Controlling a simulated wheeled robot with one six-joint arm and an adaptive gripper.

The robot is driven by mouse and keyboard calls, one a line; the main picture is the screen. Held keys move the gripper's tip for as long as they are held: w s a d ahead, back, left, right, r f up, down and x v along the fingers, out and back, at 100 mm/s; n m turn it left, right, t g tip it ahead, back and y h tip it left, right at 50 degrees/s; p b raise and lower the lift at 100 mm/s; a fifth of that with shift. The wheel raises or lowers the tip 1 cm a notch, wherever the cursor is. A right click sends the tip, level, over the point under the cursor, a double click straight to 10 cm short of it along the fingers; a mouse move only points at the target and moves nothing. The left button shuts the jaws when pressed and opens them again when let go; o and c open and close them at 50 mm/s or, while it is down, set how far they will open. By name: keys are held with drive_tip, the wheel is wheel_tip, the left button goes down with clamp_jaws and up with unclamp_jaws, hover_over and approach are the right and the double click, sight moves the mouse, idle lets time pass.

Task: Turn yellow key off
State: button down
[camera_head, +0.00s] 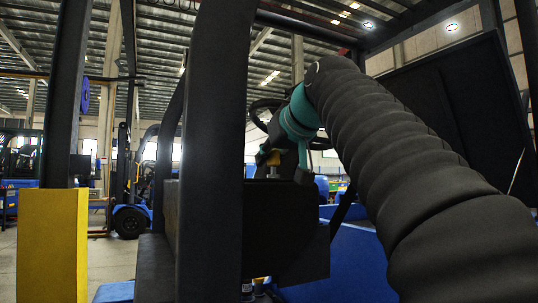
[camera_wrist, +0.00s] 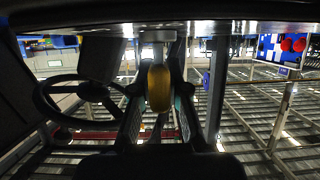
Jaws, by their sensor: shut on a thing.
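The yellow key (camera_wrist: 158,90) sits upright in the middle of the wrist view, between the two fingers of my gripper (camera_wrist: 159,72). My gripper is shut on it.
A dark steering wheel (camera_wrist: 75,97) is close beside my gripper and also shows behind it in the head view (camera_head: 258,112). A thick dark post (camera_head: 212,150) stands left of my gripper. A blue forklift (camera_head: 130,215) stands farther back.

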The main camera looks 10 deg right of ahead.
drive_tip(key=c, duration=1.1)
unclamp_jaws()
drive_tip(key=shift+c, duration=0.2)
drive_tip(key=v, duration=1.2)
